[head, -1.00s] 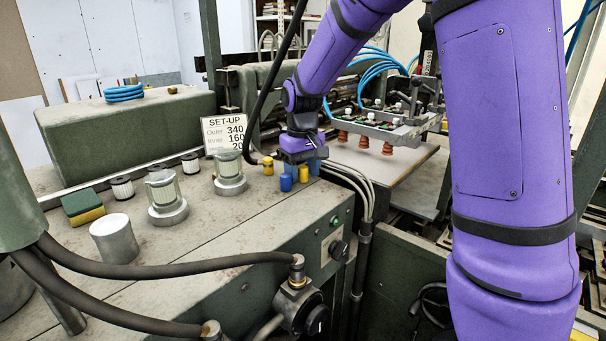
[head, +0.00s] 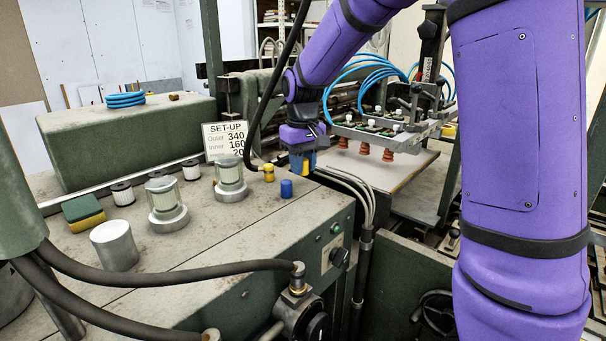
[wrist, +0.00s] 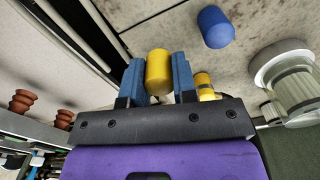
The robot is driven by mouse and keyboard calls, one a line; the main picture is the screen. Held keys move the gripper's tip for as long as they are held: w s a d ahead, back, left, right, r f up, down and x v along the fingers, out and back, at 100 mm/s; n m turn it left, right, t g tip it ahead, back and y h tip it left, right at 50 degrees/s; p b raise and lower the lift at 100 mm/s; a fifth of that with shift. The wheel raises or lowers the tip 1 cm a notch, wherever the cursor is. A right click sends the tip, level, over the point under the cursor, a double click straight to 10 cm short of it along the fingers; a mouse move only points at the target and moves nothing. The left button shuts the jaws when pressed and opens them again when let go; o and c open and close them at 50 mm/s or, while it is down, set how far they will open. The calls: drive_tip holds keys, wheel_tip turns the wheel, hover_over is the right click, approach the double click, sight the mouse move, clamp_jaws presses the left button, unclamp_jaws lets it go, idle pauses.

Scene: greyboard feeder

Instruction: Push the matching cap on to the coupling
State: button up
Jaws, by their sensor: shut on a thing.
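My gripper (wrist: 158,75) has its blue fingers shut on a yellow cylindrical cap (wrist: 158,72). In the head view my gripper (head: 302,163) holds this yellow cap (head: 305,166) just above the bench top, near its right edge. A blue cap (head: 287,188) stands on the bench just below and left of the gripper; it also shows in the wrist view (wrist: 215,27). A small yellow fitting (head: 268,173) stands left of the gripper, near the end of a black hose; it is partly hidden in the wrist view (wrist: 204,84). I cannot tell surely whether it is the coupling.
Glass-sided cups (head: 229,180) stand left of the fitting, with the set-up card (head: 226,138) behind. A metal cylinder (head: 114,245) and a sponge (head: 84,213) are further left. Suction cups (head: 364,149) hang at the right.

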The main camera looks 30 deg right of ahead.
drive_tip(key=s+a+r, duration=0.1)
drive_tip(key=s, duration=1.5)
drive_tip(key=shift+a+r, duration=0.2)
drive_tip(key=shift+r, duration=0.05)
drive_tip(key=shift+d+r, duration=0.1)
